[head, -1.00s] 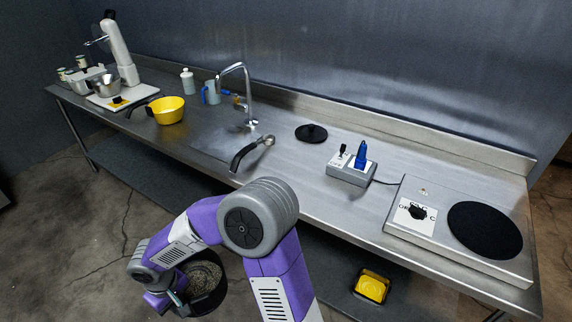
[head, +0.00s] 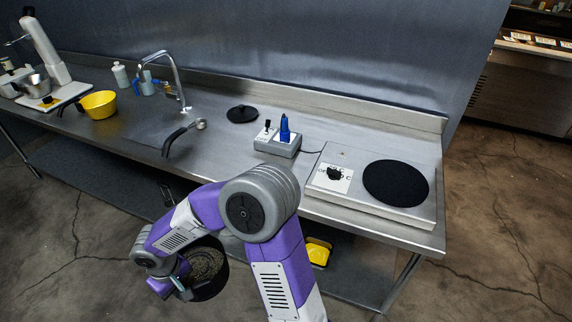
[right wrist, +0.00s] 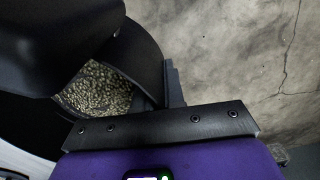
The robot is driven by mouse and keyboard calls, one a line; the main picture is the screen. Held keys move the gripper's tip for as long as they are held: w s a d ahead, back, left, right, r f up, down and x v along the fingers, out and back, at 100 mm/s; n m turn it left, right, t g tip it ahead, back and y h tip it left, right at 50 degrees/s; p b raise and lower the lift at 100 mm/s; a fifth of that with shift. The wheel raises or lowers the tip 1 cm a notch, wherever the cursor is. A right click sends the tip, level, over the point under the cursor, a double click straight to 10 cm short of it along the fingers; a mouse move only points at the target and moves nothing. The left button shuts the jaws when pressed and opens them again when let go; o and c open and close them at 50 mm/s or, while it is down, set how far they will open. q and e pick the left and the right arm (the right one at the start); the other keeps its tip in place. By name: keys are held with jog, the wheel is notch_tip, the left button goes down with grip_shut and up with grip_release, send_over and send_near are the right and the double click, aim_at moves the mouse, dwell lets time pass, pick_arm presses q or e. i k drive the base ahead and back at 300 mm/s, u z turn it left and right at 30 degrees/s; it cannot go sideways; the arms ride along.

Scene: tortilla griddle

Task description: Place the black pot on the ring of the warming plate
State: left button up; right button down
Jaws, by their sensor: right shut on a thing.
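The black pot (head: 212,286), filled with grey-green grains, hangs in my right gripper (head: 182,283) low in front of the counter. In the right wrist view, the pot's dark wall (right wrist: 142,58) and grains show close to the gripper, which is shut on the pot; the exact grip spot is hard to see. The warming plate (head: 328,205) is a flat steel box at the counter's right end, with a knob on its left. Its round black ring (head: 395,184) is bare. The pot is apart from it, lower and to the left. My left gripper is out of view.
Left of the plate are a grey switch box (head: 277,144) with a blue switch, a black lid (head: 242,114), a black-handled ladle (head: 186,136), a faucet (head: 176,78) and a yellow bowl (head: 98,104). A yellow item (head: 318,252) sits on the lower shelf. The counter's front edge (head: 370,236) lies between pot and plate.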

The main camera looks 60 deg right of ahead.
aim_at(396, 181)
jog(key=z, duration=1.6)
